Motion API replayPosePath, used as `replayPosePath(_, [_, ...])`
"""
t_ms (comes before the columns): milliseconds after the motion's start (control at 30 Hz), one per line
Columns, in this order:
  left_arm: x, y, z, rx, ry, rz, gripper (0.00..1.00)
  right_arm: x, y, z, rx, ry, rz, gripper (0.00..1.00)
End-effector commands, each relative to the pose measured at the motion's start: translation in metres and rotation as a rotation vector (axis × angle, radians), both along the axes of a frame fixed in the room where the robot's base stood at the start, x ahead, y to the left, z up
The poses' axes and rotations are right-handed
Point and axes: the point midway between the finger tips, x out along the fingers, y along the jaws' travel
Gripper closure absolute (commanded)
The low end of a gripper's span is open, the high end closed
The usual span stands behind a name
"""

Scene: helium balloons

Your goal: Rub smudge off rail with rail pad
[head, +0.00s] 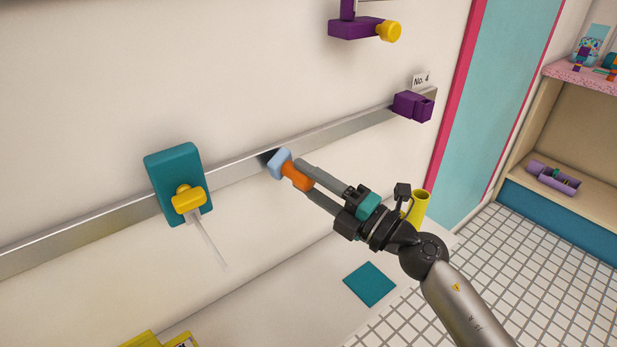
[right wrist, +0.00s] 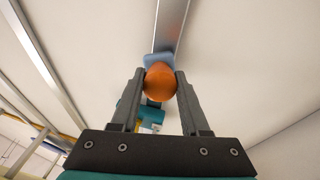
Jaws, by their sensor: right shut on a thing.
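The metal rail (head: 330,133) runs along the white wall, rising to the right. The rail pad (head: 279,163) has a light blue head and an orange handle. My right gripper (head: 302,181) is shut on the orange handle. The blue head is at the rail, and appears to touch it. A dark smudge (head: 268,155) shows on the rail just left of the pad's head; the pad may hide part of it. In the right wrist view the orange handle (right wrist: 160,83) sits between the two fingers, with the blue head beyond it against the rail (right wrist: 171,25). My left gripper is not in view.
A teal box with a yellow knob (head: 188,198) sits on the rail at left. A purple block (head: 413,106) is at the rail's right end, under a "No. 4" label. A teal square (head: 369,284) and a yellow cup (head: 417,206) are below. Shelves stand at far right.

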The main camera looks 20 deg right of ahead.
Motion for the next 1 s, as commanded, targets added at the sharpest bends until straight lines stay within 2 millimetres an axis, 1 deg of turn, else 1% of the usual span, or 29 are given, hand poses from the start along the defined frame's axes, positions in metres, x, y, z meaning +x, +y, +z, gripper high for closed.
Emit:
replayPosePath(333, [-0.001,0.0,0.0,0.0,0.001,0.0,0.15,0.002,0.0,-0.001,0.0,0.0,-0.001,1.0])
replayPosePath(467, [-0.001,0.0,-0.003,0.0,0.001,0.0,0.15,0.004,-0.006,-0.001,-0.001,0.0,-0.002,1.0])
replayPosePath(700, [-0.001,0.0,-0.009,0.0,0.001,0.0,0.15,0.009,-0.023,-0.001,-0.001,-0.001,-0.001,1.0])
replayPosePath(1000, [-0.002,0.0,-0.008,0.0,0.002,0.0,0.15,0.009,-0.024,0.0,0.0,0.0,-0.001,1.0])
